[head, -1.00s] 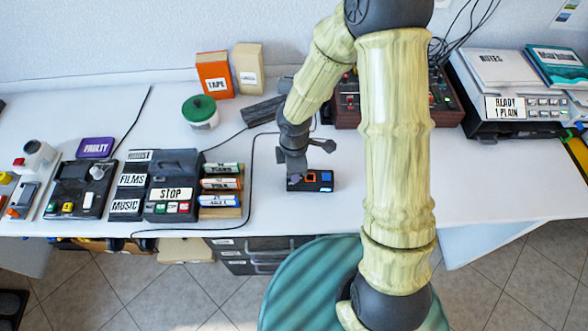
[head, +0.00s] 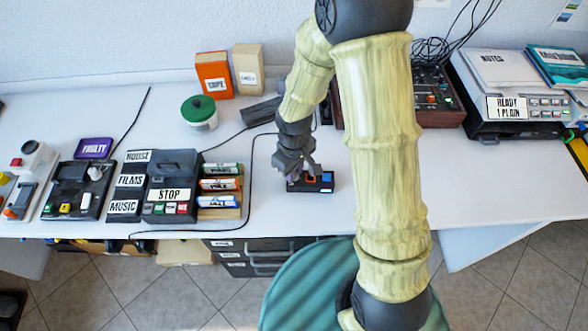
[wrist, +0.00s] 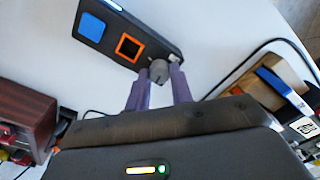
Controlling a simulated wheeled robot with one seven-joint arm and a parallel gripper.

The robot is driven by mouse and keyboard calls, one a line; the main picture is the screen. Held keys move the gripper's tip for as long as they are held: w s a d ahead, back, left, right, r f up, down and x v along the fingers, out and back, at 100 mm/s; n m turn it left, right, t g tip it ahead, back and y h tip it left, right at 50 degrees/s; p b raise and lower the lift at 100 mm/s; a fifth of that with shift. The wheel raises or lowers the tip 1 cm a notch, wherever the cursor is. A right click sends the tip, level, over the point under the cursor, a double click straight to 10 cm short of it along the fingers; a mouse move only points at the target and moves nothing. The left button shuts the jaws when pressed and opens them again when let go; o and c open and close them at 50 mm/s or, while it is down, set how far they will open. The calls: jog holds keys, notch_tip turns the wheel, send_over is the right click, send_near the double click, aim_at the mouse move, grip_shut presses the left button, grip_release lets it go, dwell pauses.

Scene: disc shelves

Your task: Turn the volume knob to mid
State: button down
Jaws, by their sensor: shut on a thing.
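The volume knob (wrist: 158,72) is a small grey round knob at one end of a dark control box (wrist: 98,41). The box also carries an orange-framed button and a blue button. In the wrist view my gripper (wrist: 160,78) has its two purple fingers on either side of the knob, shut on it. In the head view the box (head: 323,190) lies on the white table near the front edge, and my gripper (head: 297,174) is over its left end. The knob is hidden there by the gripper, and I cannot read its setting.
A player with a STOP label (head: 171,194) and a rack of several labelled cases (head: 220,200) stand to the left. A black cable (head: 249,185) runs between them and the box. A wooden-sided console (head: 440,110) stands behind my arm. The table right of the box is clear.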

jog(key=shift+m, duration=0.9)
jog(key=c, duration=1.2)
grip_release()
jog(key=shift+r, duration=0.1)
notch_tip(320, 180, up, 17)
jog(key=p, duration=0.2)
jog(key=shift+r+p, duration=0.2)
jog(key=shift+p, duration=0.1)
